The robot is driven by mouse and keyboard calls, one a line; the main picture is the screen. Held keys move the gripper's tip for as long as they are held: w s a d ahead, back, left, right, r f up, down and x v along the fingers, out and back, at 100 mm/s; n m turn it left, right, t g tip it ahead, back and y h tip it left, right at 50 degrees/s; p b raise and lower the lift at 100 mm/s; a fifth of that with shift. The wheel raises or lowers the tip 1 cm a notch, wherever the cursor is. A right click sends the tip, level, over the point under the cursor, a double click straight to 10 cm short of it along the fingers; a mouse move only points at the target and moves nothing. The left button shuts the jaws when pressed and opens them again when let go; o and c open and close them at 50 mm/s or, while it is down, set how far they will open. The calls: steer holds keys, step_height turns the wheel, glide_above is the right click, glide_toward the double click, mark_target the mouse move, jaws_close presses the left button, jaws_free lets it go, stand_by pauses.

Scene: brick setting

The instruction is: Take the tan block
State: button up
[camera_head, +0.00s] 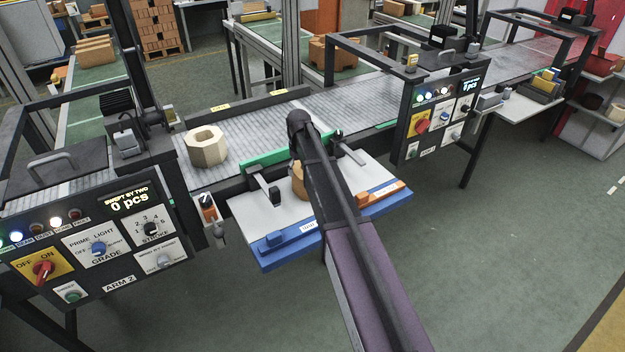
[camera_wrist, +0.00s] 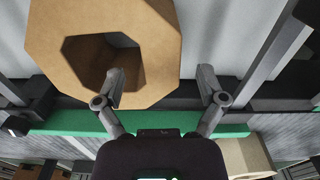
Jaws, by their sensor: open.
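The tan block (camera_wrist: 155,45) is a chunky, many-sided ring with a hole through it. In the wrist view it fills the upper left, over a pale surface. In the head view a small part of the tan block (camera_head: 298,184) shows beside my arm, on the white tray table (camera_head: 245,212); my arm hides the rest. My arm hides the gripper in the head view.
A cream ring block (camera_head: 207,148) stands on the grey conveyor (camera_head: 255,125). A green strip (camera_head: 262,160) and dark brackets (camera_head: 264,184) line the table's back edge. Control panels (camera_head: 105,240) stand left and right (camera_head: 437,115). An orange piece (camera_head: 383,192) lies on the table's blue front edge.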

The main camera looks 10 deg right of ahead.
steer(key=shift+a+f+b, duration=0.1)
steer(key=shift+f+b, duration=2.2)
steer(key=shift+f, duration=0.2)
jaws_close()
